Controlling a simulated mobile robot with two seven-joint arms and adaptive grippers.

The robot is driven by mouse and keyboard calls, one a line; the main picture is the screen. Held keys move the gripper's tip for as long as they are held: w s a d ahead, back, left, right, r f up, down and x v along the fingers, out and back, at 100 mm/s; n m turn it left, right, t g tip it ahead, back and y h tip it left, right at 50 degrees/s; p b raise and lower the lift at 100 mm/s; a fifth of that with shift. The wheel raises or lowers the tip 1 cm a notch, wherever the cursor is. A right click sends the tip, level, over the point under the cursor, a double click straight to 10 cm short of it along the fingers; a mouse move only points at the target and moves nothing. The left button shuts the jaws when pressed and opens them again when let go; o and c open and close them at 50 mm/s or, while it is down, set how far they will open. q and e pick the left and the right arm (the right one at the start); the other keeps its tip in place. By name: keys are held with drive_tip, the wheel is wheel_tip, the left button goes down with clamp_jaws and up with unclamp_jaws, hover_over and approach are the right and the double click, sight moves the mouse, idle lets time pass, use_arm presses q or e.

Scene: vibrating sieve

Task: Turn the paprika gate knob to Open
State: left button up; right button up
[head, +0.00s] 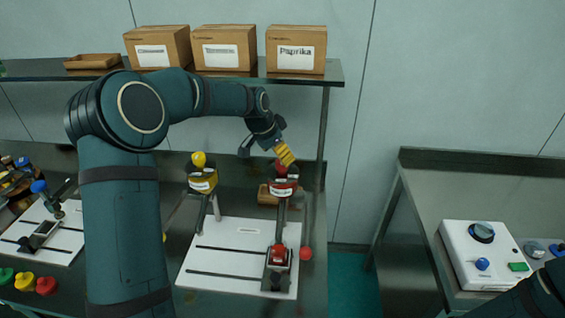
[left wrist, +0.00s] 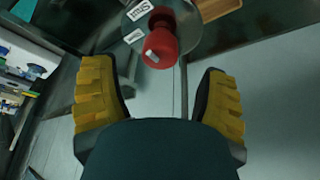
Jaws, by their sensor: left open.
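A red knob (head: 281,167) sits on top of the right-hand stand on the white board; the stand's front label is too small to read. In the left wrist view the red knob (left wrist: 172,38) has a pale pointer mark and sits on a round grey plate. One tilted label (left wrist: 142,10) there seems to read SHUT; a second label (left wrist: 133,36) is not legible. My left gripper (head: 284,153) is just above the knob, its yellow fingers (left wrist: 163,100) open and empty, with the knob beyond the fingertips. My right gripper is not in view.
A yellow-knobbed stand (head: 201,180) is just left. The white board (head: 225,260) carries a red-topped part (head: 279,256) in front. A shelf (head: 200,77) above holds cardboard boxes, one marked Paprika (head: 296,50). A white control box (head: 482,255) is on the right table.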

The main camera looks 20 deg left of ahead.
sight(282, 166)
use_arm(q)
drive_tip(key=shift+x, duration=2.4)
drive_tip(key=c, duration=1.2)
